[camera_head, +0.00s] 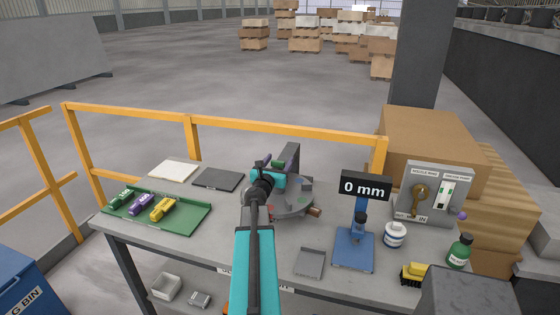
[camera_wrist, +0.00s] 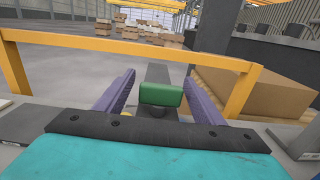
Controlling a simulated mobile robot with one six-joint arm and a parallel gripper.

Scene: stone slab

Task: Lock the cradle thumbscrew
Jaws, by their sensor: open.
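My gripper (camera_head: 279,163) is over the round grey fixture (camera_head: 298,207) in the middle of the bench, which appears to be the cradle. Its two purple fingers (camera_wrist: 160,92) are spread open. A green block-like piece (camera_wrist: 161,94) with a dark base shows between them in the wrist view, with gaps on both sides. I cannot tell whether it is part of the cradle. A grey upright (camera_head: 291,152) stands behind it. A brown knob-like part (camera_head: 314,211) sticks out at the fixture's right; I cannot tell which part is the thumbscrew. My arm hides much of the fixture.
A green tray (camera_head: 185,222) with green, purple and yellow pieces lies at left. A blue stand (camera_head: 354,250) with a "0 mm" display (camera_head: 365,188), a white-and-blue jar (camera_head: 396,235) and a green bottle (camera_head: 460,250) stand at right. A yellow rail (camera_head: 240,126) runs behind.

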